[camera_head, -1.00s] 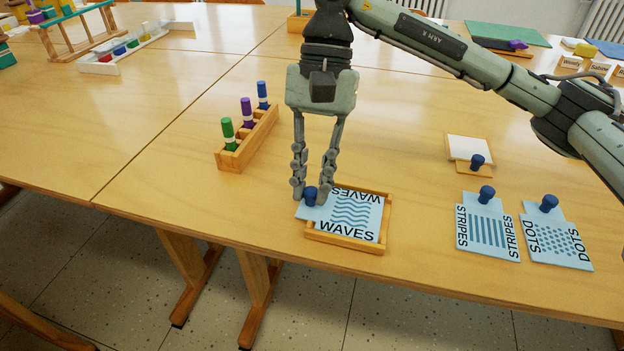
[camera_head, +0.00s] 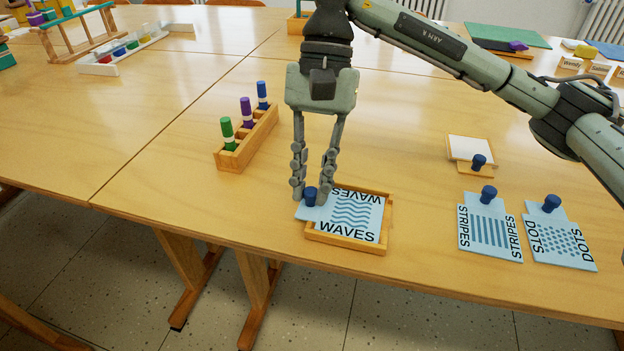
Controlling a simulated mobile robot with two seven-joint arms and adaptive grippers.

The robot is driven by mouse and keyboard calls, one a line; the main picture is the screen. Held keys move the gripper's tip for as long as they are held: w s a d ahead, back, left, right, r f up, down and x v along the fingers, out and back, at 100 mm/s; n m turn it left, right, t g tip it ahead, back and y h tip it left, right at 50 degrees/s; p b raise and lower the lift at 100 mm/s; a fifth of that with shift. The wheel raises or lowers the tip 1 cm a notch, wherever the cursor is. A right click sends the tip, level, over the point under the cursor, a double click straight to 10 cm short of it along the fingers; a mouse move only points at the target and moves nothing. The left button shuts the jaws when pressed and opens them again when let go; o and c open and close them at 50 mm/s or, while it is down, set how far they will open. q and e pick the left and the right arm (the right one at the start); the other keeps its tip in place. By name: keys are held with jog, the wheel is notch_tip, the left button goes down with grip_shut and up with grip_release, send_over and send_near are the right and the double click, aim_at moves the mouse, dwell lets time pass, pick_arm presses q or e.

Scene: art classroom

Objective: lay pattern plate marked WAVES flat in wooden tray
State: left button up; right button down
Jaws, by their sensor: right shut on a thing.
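The light blue pattern plate marked WAVES (camera_head: 351,212) lies in the wooden tray (camera_head: 349,242) near the table's front edge, its tab and blue knob (camera_head: 310,196) sticking out at the tray's left side. The plate looks about flat within the tray's rim; I cannot tell whether it touches the bottom all over. My right gripper (camera_head: 311,194) points down at the tab, shut on the plate's blue knob, with a finger on either side of it. My left gripper is not in view.
Plates marked STRIPES (camera_head: 487,232) and DOTS (camera_head: 560,243) lie to the right of the tray. A small white board on a wooden stand (camera_head: 469,149) is behind them. A wooden rack (camera_head: 247,140) with green, purple and blue markers stands left. The table between is clear.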

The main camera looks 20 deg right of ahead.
jog(key=c, duration=1.4)
grip_release()
jog(key=shift+o, duration=0.2)
jog(key=shift+o, duration=1.2)
jog(key=shift+r, duration=0.1)
jog(key=shift+r+p, duration=1.5)
jog(key=shift+r, duration=1.4)
